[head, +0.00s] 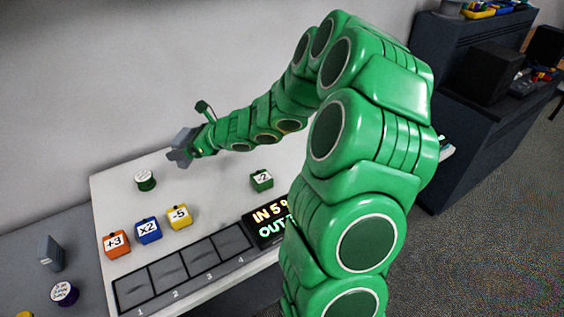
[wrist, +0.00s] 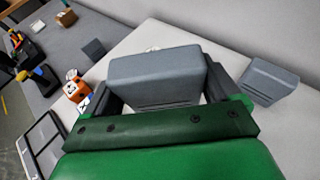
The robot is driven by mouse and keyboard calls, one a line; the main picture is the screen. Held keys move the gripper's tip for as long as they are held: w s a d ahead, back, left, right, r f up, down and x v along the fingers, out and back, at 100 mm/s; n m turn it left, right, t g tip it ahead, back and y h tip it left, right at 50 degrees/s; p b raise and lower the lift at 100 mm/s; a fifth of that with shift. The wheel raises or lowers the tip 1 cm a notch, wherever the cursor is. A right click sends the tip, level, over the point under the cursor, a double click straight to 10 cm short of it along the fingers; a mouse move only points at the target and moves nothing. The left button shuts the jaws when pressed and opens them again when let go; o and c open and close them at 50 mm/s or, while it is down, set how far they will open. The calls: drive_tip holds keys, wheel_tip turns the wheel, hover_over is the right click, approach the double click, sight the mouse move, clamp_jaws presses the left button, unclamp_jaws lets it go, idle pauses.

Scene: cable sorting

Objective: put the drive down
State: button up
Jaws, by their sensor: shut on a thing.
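My gripper (head: 190,148) is at the far end of my green arm, above the back part of the white board near the wall. It is shut on a grey block-shaped drive (wrist: 155,72). In the wrist view the drive sits between the two dark fingers and fills the middle of the picture. In the head view the drive (head: 183,137) is small. I cannot tell its exact height above the board. A second grey block (wrist: 268,82) is to the right of the gripper in the wrist view, apart from it.
The white board (head: 115,190) holds orange (head: 116,244), blue (head: 148,230), yellow (head: 179,216) and green (head: 261,180) cubes, a green round can (head: 145,180), a numbered slot tray (head: 190,270) and a display (head: 268,217). Another grey block (head: 50,253) and a purple can (head: 64,293) stand left.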

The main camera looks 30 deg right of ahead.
drive_tip(key=shift+f, duration=5.85)
drive_tip(key=shift+f, duration=0.1)
drive_tip(key=o, duration=0.9)
drive_tip(key=shift+o, duration=0.2)
